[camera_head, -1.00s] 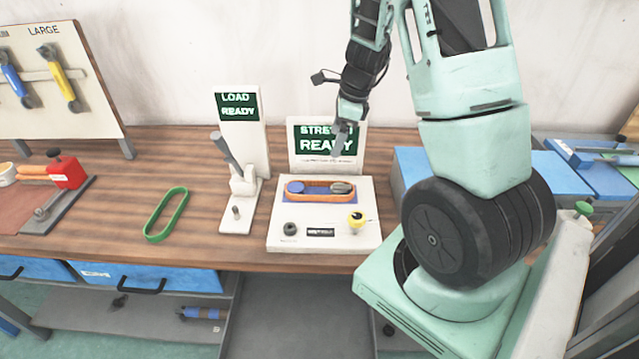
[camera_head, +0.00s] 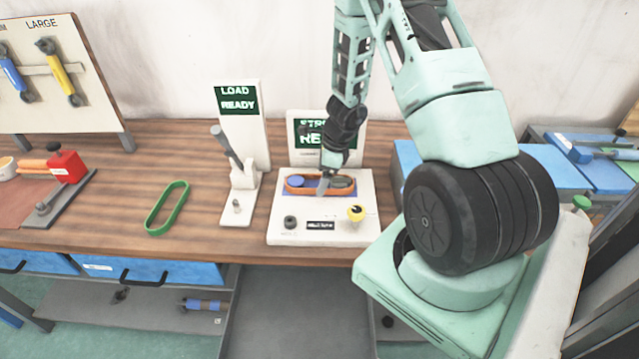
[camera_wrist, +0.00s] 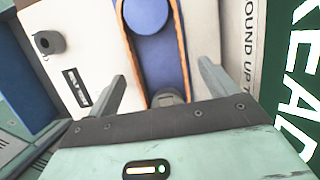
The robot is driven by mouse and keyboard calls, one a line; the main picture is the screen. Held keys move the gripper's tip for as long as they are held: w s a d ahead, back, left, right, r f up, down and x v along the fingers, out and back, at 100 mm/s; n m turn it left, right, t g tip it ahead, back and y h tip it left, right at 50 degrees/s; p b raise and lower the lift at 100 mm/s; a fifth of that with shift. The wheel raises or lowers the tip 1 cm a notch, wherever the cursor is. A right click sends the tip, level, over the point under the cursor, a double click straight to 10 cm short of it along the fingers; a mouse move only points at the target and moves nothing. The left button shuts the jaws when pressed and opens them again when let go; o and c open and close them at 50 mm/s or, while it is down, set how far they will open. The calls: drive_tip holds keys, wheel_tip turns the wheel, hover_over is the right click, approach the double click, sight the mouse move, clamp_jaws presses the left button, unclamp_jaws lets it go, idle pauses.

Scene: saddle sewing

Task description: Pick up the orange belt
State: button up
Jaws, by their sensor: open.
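The orange belt (camera_head: 309,191) is looped around a blue round post (camera_head: 295,181) and a grey post (camera_head: 343,183) on top of the white stretch machine (camera_head: 283,229). In the wrist view the belt's two strands (camera_wrist: 181,50) run along both sides of the blue post (camera_wrist: 146,14). My gripper (camera_head: 323,188) is low over the middle of the belt in the head view. In the wrist view my gripper (camera_wrist: 162,80) is open, its fingers spread to either side of the belt. Nothing is between them but the belt area. Whether a finger touches the belt cannot be told.
A screen (camera_head: 308,135) stands just behind the belt. A load stand (camera_head: 252,150) with a lever is to the left. A green belt (camera_head: 167,209) lies on the wooden bench (camera_head: 110,190).

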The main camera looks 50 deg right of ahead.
drive_tip(key=shift+w+a+f, duration=0.1)
drive_tip(key=shift+a+f, duration=0.05)
drive_tip(key=shift+f, duration=0.45)
drive_tip(key=c, duration=1.2)
drive_tip(key=shift+r, duration=0.1)
